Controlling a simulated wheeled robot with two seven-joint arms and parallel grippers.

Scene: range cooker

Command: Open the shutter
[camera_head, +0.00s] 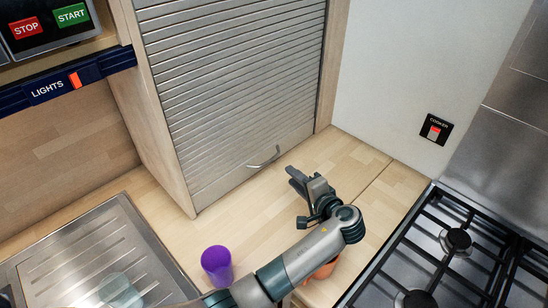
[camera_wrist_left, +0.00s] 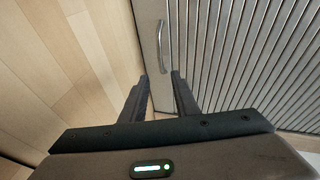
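The ribbed metal shutter (camera_head: 235,75) is down, its plain bottom bar close to the wooden counter. Its curved metal handle (camera_head: 263,158) sits low on that bar, and it also shows in the left wrist view (camera_wrist_left: 161,48). My left gripper (camera_head: 291,176) is just to the right of the handle in the head view, low over the counter and apart from it. In the left wrist view its two fingers (camera_wrist_left: 160,88) are spread with nothing between them, and the handle lies beyond their tips. My right gripper is in neither view.
A purple cup (camera_head: 217,265) stands on the counter (camera_head: 345,165) beside my left arm. An orange object (camera_head: 322,270) is partly hidden under the arm. A gas hob (camera_head: 440,255) is at right, a sink drainer (camera_head: 85,250) with a clear glass (camera_head: 120,291) at left.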

